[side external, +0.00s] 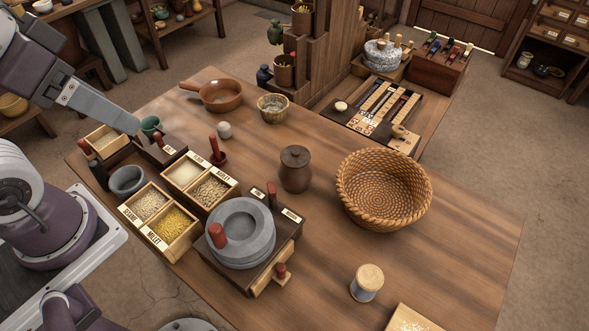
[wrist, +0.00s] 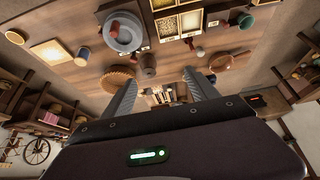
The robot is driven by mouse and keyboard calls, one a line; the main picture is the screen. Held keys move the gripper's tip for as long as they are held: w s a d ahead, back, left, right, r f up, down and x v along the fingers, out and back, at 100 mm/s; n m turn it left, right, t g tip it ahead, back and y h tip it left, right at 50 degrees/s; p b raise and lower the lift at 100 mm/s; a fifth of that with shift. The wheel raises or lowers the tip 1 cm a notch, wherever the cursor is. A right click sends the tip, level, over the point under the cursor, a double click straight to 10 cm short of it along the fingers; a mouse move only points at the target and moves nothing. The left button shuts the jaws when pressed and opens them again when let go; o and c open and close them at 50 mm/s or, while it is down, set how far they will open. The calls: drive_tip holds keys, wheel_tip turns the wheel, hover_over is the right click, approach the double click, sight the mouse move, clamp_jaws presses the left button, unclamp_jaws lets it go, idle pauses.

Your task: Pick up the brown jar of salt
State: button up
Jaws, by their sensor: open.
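The brown jar (side external: 295,172) stands upright near the middle of the wooden table, with a round lid and a knob on top. It carries no label that I can read. In the wrist view the jar (wrist: 147,64) shows small, just beyond my left finger. My gripper (wrist: 158,82) is open, with its two grey fingers spread apart and nothing between them. It is well away from the jar. In the side view my arm comes in at the upper left, over the far left table corner.
A stone quern (side external: 240,232) and grain boxes (side external: 167,222) lie left of the jar. A woven basket (side external: 418,208) stands close on its right. A cork-lidded pot (side external: 367,285) is nearer the front. Bare table lies around the jar's front.

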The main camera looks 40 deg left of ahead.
drive_tip(key=o, duration=0.6)
drive_tip(key=w+d+f+n+g+h, duration=0.3)
drive_tip(key=w+d+g+h, duration=0.3)
drive_tip(key=d, duration=0.3)
drive_tip(key=n+t+h, duration=0.4)
drive_tip(key=n+h, duration=0.2)
drive_tip(key=n, duration=0.8)
hover_over(290, 154)
drive_tip(key=s+d, duration=0.2)
drive_tip(key=f, duration=1.8)
drive_tip(key=shift+a, duration=0.25)
drive_tip(key=a+f+n, duration=0.1)
drive_tip(key=f, duration=0.1)
drive_tip(key=w+a+f+n+t, duration=0.1)
drive_tip(key=f, duration=0.2)
drive_tip(key=f+n+t, duration=0.1)
drive_tip(key=f, duration=0.2)
drive_tip(key=shift+w+a+f+y, duration=0.15)
drive_tip(key=shift+w+a+y, duration=0.05)
drive_tip(key=shift+a+y, duration=0.2)
wheel_tip(290, 154, down, 6)
drive_tip(key=shift+r, duration=0.1)
drive_tip(key=shift+x, duration=1.6)
